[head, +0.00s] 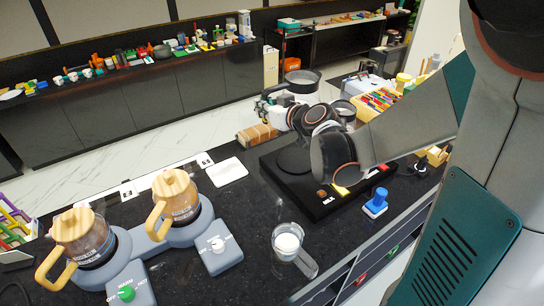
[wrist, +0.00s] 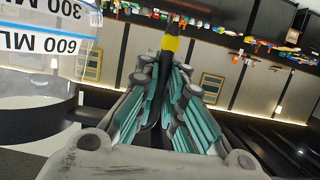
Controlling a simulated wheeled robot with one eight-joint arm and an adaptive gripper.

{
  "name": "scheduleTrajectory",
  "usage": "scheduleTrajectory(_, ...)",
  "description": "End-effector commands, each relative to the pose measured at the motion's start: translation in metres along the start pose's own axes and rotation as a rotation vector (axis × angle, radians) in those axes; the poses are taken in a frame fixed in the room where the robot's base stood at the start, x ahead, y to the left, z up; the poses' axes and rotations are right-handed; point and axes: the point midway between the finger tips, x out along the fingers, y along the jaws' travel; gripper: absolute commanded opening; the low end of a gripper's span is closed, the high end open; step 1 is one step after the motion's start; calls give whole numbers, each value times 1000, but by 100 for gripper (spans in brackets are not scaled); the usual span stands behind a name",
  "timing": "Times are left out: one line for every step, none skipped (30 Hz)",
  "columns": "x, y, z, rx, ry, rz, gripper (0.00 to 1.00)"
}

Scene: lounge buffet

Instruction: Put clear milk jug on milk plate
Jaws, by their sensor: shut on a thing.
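A clear jug (head: 303,76) with a dark rim is up at my gripper (head: 280,101) in the head view, above the counter's far side. In the wrist view the clear jug (wrist: 40,55) fills the left edge, with upside-down volume print and whitish contents. My gripper (wrist: 168,85) is shut, with a dark piece bearing a yellow band between its fingers, apparently the jug's handle. A black board (head: 325,205) with a dark round disc (head: 294,160) and small coloured marks lies below my arm. I cannot tell which spot is the milk plate; my arm hides part of the board.
A two-place coffee warmer (head: 150,247) with wooden-lidded carafes stands at left. A clear cup with white contents (head: 288,242) stands at the front. A white slab (head: 227,171), a blue stamp-like piece (head: 376,202) and a brown box (head: 257,135) are nearby. The counter's middle is clear.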

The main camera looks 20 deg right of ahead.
Motion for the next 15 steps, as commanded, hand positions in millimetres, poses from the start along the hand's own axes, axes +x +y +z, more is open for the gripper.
scheduleTrajectory(6,0,17,-1,0,1,0)
scheduleTrajectory(7,0,22,-1,0,1,0)
scheduleTrajectory(10,0,29,-1,0,1,0)
scheduleTrajectory(11,0,35,-1,0,1,0)
scheduleTrajectory(13,0,40,-1,0,1,0)
scheduleTrajectory(15,0,47,-1,0,1,0)
scheduleTrajectory(17,0,53,-1,0,1,0)
scheduleTrajectory(18,0,58,-1,0,1,0)
scheduleTrajectory(21,0,65,-1,0,1,0)
scheduleTrajectory(22,0,70,-1,0,1,0)
scheduleTrajectory(24,0,76,-1,0,1,0)
scheduleTrajectory(26,0,83,-1,0,1,0)
scheduleTrajectory(28,0,88,-1,0,1,0)
scheduleTrajectory(29,0,93,-1,0,1,0)
scheduleTrajectory(32,0,100,-1,0,1,0)
